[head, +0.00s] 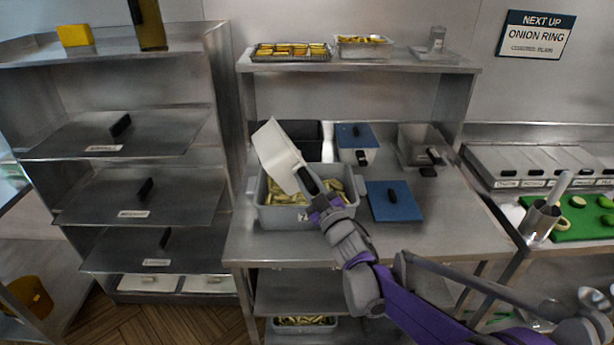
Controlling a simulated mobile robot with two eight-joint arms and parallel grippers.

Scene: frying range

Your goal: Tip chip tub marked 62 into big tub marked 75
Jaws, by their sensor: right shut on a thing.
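A white tub (277,152) is steeply tilted on its side above the big grey tub (268,217). Its number does not show. My right gripper (322,200) is shut on its black handle (309,181). The big grey tub stands on the steel bench and holds many yellow chips. A label on its front is partly readable and seems to start with 7. The inside of the white tub is turned away, so I cannot tell if chips are left in it. My left gripper is not in view.
A blue lid (394,201) lies right of the big tub. Behind stand a dark bin (303,134), a blue-lidded white tub (356,141) and a steel pan (419,143). A shelf (360,66) with trays hangs above.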

